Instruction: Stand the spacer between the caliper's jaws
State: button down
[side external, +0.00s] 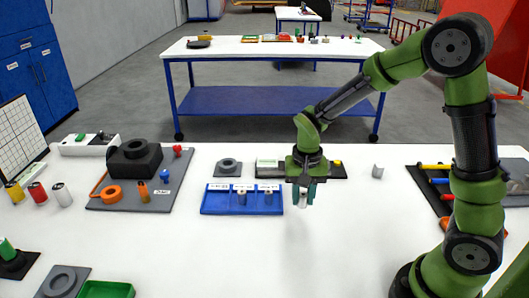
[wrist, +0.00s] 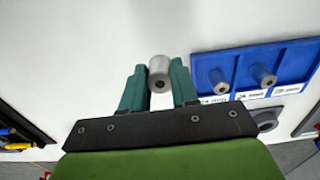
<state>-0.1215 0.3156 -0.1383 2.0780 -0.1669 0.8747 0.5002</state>
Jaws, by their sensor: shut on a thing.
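My gripper (side external: 304,192) is shut on a grey cylindrical spacer (side external: 303,203) and points down over the white table, just right of the blue tray. In the wrist view the spacer (wrist: 159,72) sits between the two teal fingers, with a dark hole in its end face. A low dark fixture (side external: 331,171) with a pale and green block at its left and a yellow part at its right stands behind my gripper. It may be the caliper; my gripper hides its middle, and I cannot make out jaws.
The blue tray (side external: 223,208) holds two other grey spacers; it also shows in the wrist view (wrist: 239,66). A grey ring part (side external: 228,167) lies behind it. A grey mat (side external: 133,203) with parts is at left, a small grey piece (side external: 377,171) at right.

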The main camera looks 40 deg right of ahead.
aim_at(303, 193)
notch_tip(303, 193, up, 3)
jog(key=shift+r, duration=0.1)
jog(key=s+d+f+m, duration=0.1)
jog(key=s+d+m, duration=0.1)
jog(key=d+m, duration=0.5)
jog(key=s+d+f+m, duration=0.1)
jog(key=d+f+m, duration=0.1)
jog(key=d+m, duration=0.5)
jog(key=shift+n, duration=0.3)
jog(key=w+d, duration=0.2)
jog(key=w, duration=0.2)
jog(key=w+d, duration=0.2)
jog(key=w, duration=0.3)
jog(key=w+d+f, duration=0.1)
jog(key=w+d, duration=0.2)
jog(key=w, duration=0.2)
jog(key=shift+f, duration=1.75)
jog(key=shift+f, duration=0.2)
jog(key=c, duration=0.9)
grip_release()
jog(key=shift+o, duration=0.2)
